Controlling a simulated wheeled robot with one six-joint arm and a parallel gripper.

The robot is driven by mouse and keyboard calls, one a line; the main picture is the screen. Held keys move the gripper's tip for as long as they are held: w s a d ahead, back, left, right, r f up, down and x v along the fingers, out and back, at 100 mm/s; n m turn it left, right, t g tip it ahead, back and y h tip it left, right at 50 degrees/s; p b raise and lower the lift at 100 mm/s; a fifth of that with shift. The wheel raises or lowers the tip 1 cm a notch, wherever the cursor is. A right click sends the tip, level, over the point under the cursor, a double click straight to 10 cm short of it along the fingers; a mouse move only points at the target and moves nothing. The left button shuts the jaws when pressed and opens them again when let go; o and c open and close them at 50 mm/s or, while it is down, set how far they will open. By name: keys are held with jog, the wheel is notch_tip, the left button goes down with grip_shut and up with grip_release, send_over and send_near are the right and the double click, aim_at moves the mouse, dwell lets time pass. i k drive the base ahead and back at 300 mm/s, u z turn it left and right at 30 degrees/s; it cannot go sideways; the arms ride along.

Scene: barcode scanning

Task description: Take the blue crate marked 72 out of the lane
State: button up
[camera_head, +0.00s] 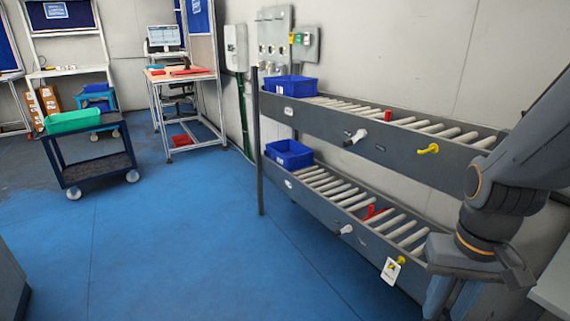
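Two blue crates sit at the far left ends of a two-level roller conveyor. The upper crate (290,85) is on the upper lane (375,127), and the lower crate (289,155) is on the lower lane (340,222). No number is readable on either crate, so I cannot tell which one is marked 72. My gripper (452,306) is at the bottom right, in front of the near end of the lower lane and well away from both crates. Its fingers are apart with nothing visible between them; the tips are near the picture's bottom edge.
A dark post (258,145) stands beside the crates. Yellow and red fittings and a hanging white tag (391,271) are on the lanes. A dark cart (95,160) carries a green crate (73,120) at left. A workbench (180,76) stands behind. The blue floor (190,245) is clear.

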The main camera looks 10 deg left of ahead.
aim_at(290, 153)
jog(key=u, duration=0.6)
jog(key=i, duration=0.75)
jog(key=u, duration=0.95)
jog(key=i, duration=1.2)
jog(key=z, duration=0.3)
jog(key=i, duration=0.85)
jog(key=z, duration=0.4)
